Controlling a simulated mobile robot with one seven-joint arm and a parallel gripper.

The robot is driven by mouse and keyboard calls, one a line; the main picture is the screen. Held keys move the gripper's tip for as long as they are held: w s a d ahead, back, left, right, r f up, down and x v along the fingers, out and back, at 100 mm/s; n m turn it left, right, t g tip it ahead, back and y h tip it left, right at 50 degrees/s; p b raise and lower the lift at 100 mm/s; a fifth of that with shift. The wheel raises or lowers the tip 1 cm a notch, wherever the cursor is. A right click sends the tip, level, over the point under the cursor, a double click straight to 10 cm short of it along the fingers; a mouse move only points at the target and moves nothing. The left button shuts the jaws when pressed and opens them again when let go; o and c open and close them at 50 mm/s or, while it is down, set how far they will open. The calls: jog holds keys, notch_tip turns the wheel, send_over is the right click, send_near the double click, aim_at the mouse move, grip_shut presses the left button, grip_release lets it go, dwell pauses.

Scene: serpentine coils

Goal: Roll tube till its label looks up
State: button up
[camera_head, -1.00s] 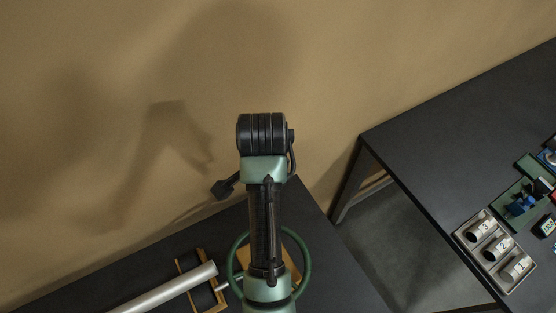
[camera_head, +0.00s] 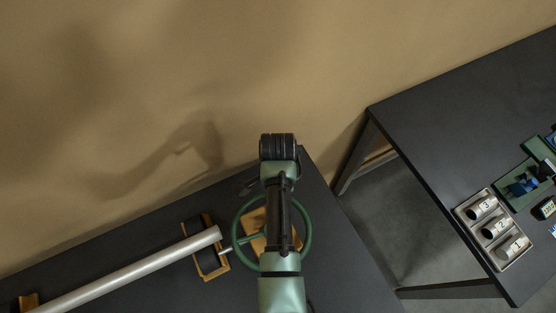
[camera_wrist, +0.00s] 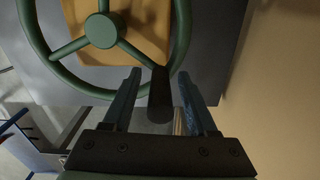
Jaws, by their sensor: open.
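A long silver tube (camera_head: 130,270) lies slanting across the dark table at the lower left in the head view, resting in a wooden cradle (camera_head: 206,250) near its right end. No label shows on its visible side. A green handwheel (camera_head: 307,232) stands just past that end, on a short shaft; my arm partly covers it. In the wrist view the wheel (camera_wrist: 101,31) shows with its hub, spokes and a dark handle knob (camera_wrist: 160,98). My gripper (camera_wrist: 158,74) is open, its two blue-grey fingers on either side of the knob in the picture; contact cannot be told.
A wooden block (camera_head: 257,222) sits behind the wheel. Another wooden support (camera_head: 28,301) is at the far left. A second dark table (camera_head: 440,140) on the right holds a tray (camera_head: 502,262) with three numbered cylinders and a green tray (camera_head: 513,194). A floor gap separates the tables.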

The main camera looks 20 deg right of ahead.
jog(key=shift+f, duration=0.45)
grip_shut()
jog(key=shift+f, duration=0.1)
